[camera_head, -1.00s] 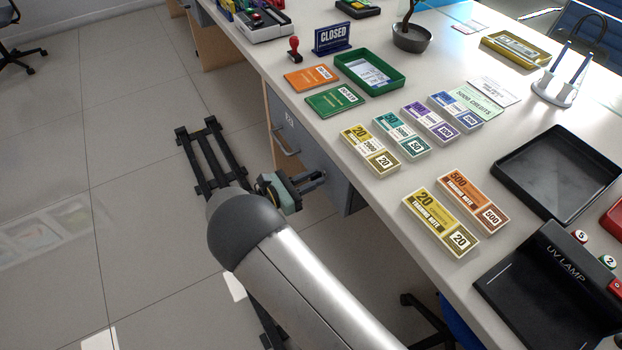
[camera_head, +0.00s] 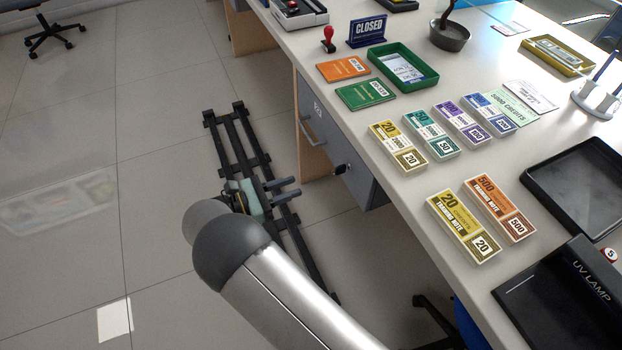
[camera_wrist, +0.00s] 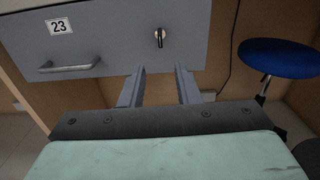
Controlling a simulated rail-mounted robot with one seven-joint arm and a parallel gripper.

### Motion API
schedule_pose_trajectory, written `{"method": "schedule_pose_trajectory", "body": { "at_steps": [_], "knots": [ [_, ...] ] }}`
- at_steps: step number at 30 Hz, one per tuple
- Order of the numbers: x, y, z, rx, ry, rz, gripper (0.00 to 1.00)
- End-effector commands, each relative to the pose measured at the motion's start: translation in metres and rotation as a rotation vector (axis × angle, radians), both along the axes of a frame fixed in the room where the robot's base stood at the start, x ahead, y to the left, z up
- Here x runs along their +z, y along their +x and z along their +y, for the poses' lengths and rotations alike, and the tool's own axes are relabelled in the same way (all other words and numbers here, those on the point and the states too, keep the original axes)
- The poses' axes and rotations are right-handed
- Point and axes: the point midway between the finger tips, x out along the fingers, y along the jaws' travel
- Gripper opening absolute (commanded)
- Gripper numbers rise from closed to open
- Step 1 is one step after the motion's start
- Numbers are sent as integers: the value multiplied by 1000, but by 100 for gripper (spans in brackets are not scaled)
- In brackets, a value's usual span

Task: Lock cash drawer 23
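Cash drawer 23 (camera_head: 322,135) is a grey front under the counter, with a number label and a bar handle (camera_wrist: 69,67); it looks shut. The drawer front also fills the upper part of the wrist view (camera_wrist: 112,38). Its lock (camera_wrist: 160,37) is right of the handle, with a small dark key-like piece upright in it. The lock also shows in the head view (camera_head: 340,169). My gripper (camera_head: 296,188) is open and empty, pointing at the drawer from a short distance. In the wrist view its two fingers (camera_wrist: 159,80) stand apart below the lock, touching nothing.
The counter (camera_head: 395,185) above holds bundles of training notes, a green tray (camera_head: 428,78) and a UV lamp (camera_head: 565,300). A blue stool (camera_wrist: 278,58) stands right of the drawer. The floor (camera_head: 90,220) left of my arm is clear.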

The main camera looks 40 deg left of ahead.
Motion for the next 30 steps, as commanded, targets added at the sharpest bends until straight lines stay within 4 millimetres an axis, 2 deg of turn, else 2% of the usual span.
{"method": "schedule_pose_trajectory", "body": {
  "at_steps": [3, 9, 27, 30],
  "knots": [
    [-1, -20, 10, 2, 0, 1, 29],
    [0, -36, 17, 0, -1, 0, 29],
    [0, -38, 18, 0, -1, 0, 29],
    [4, -32, 16, -13, 10, 8, 29]
  ]
}}
